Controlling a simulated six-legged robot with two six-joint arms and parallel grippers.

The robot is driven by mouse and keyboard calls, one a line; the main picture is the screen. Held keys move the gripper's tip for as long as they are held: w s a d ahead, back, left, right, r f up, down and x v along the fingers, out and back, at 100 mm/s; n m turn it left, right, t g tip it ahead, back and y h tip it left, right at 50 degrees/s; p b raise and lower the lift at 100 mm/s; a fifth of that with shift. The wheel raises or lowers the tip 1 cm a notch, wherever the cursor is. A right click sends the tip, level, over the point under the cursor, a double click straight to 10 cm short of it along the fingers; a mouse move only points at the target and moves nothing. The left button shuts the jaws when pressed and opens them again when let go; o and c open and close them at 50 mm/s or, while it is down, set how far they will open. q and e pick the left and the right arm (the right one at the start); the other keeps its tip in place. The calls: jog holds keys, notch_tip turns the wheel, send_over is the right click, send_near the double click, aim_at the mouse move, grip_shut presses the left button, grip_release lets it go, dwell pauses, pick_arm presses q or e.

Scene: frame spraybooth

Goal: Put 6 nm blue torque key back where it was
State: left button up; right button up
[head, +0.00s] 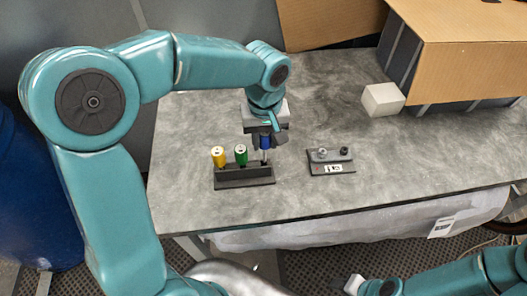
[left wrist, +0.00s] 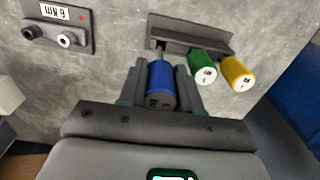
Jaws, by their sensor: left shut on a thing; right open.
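The blue torque key (head: 265,143) is upright between the fingers of my left gripper (head: 264,136), which is shut on its handle. In the left wrist view the blue handle (left wrist: 160,84) sits between both fingers. Its thin shaft runs down to the right-hand end of the dark key rack (head: 245,183), at the left end in the left wrist view (left wrist: 185,32); I cannot tell how deep it sits. The yellow key (head: 218,157) and green key (head: 240,154) stand in the rack beside it. My right gripper (head: 352,284) is open and empty at the bottom, off the table.
A small dark plate (head: 331,168) with two round fittings stands right of the rack; its label reads 6 Nm in the left wrist view (left wrist: 55,12). A white block (head: 382,99) and cardboard box (head: 465,60) are at the back right. The table's right side is clear.

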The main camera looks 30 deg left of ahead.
aim_at(264, 160)
pick_arm(q)
notch_tip(264, 160, down, 6)
jog(key=shift+a+r, duration=0.1)
jog(key=shift+r, duration=0.05)
jog(key=shift+s+r, duration=0.1)
jog(key=o, duration=0.8)
jog(key=shift+f, duration=0.2)
jog(key=shift+r, duration=0.2)
notch_tip(264, 160, up, 12)
